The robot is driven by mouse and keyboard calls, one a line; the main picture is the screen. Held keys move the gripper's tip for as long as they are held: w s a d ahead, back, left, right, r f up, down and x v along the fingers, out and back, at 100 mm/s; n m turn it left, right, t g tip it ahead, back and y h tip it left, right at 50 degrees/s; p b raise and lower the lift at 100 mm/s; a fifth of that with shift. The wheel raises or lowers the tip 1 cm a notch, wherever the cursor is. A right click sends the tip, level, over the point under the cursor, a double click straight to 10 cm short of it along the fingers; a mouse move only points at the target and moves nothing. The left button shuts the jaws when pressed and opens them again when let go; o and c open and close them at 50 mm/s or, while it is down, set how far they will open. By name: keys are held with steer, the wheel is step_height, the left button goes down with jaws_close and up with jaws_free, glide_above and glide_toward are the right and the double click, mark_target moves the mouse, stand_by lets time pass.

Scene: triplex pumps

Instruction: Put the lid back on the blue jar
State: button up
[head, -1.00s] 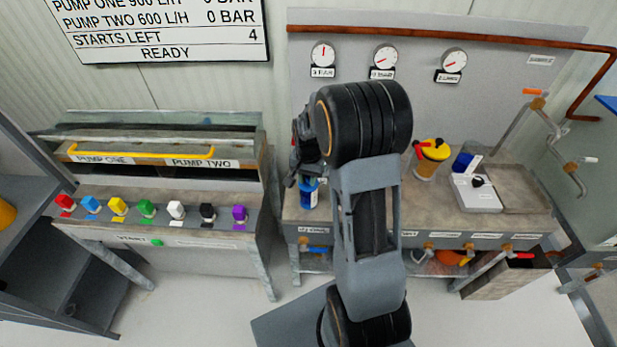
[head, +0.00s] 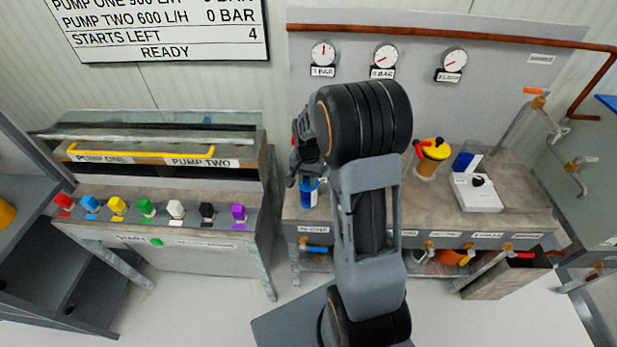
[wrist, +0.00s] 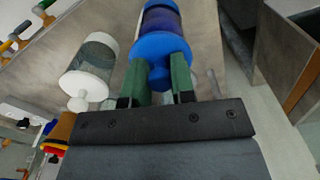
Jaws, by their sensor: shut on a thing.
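The blue jar (head: 309,196) stands on the bench at the left, below my gripper (head: 307,174). In the wrist view the blue jar (wrist: 163,18) shows beyond its blue lid (wrist: 160,46). My arm hides part of the bench in the head view.
A jar with a white lid (wrist: 85,82) stands close beside the blue jar. Valve handles line the bench's front edge.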

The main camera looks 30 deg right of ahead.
steer(key=o, duration=1.4)
steer(key=shift+o, duration=0.2)
steer(key=shift+r, duration=0.2)
steer(key=shift+r+p, duration=2.6)
steer(key=shift+r, duration=0.75)
jaws_close()
